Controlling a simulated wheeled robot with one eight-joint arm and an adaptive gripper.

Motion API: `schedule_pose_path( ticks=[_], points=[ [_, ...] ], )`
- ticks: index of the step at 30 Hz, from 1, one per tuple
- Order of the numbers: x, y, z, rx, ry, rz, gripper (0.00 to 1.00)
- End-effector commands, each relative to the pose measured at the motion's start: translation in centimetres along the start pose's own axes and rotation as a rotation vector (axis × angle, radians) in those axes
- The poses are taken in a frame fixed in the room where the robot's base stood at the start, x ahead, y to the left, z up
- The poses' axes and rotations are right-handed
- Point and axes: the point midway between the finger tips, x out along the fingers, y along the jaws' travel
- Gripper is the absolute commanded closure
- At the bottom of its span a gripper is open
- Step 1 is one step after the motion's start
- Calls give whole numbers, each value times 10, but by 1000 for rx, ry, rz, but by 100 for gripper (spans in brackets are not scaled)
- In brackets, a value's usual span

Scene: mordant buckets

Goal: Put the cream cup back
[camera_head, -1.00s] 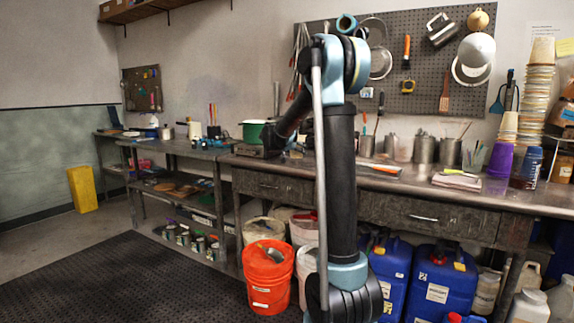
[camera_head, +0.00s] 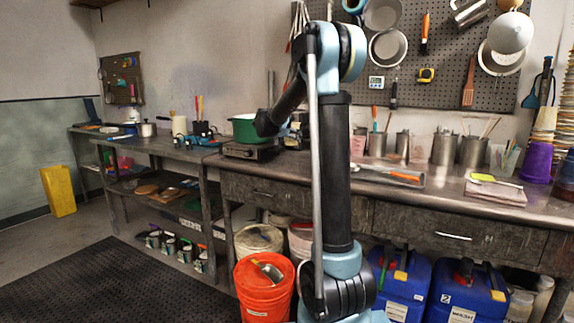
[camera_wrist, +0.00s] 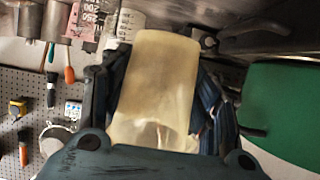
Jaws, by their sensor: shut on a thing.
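The cream cup (camera_wrist: 160,75) fills the middle of the wrist view, pale and slightly see-through. My gripper (camera_wrist: 157,100) is shut on it, with a dark finger on each side of the cup. In the head view my own arm hides the cup and most of the gripper.
The metal workbench (camera_head: 450,190) carries a green pot (camera_head: 244,128) on a burner, steel canisters (camera_head: 444,149), a tray (camera_head: 388,176) and a folded cloth (camera_head: 495,191). An orange bucket (camera_head: 264,290) and blue jugs (camera_head: 466,290) stand below. The black floor mat (camera_head: 80,285) is clear.

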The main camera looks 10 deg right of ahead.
Motion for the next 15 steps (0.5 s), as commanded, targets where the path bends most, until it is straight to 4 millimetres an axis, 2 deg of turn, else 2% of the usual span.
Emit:
schedule_pose_path(
  ticks=[9, 15],
  points=[
    [13, -8, 45, -4, 0, -9, 75],
    [17, -8, 56, -4, 0, -10, 75]
  ],
)
